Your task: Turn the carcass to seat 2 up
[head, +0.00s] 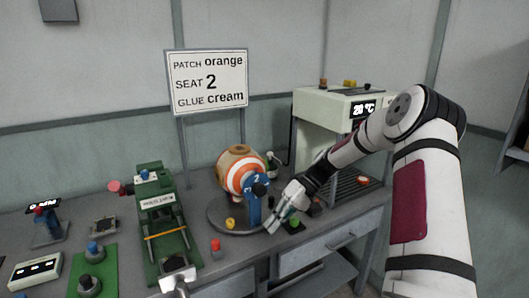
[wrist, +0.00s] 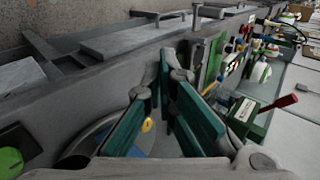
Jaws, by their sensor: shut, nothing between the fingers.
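The carcass (head: 241,168) is a ball with orange and white stripes and a tan top with a dark spot. It sits in a stand on a round grey turntable (head: 215,222) on the bench. A blue upright (head: 253,208) marked 2, with a black knob (head: 260,190), stands in front of it. My gripper (head: 273,229) is shut and empty, just right of the blue upright and above the bench front. In the wrist view its green finger pads (wrist: 172,110) fill the middle. The turntable edge (wrist: 85,140) shows there, but the ball is hidden.
A sign (head: 208,80) reads patch orange, seat 2, glue cream. A green press (head: 163,220) stands left. A pale oven (head: 335,125) reading 20 °C stands right. A yellow knob (head: 230,224) and red button (head: 215,247) are near the turntable. Drawers (head: 325,250) lie below.

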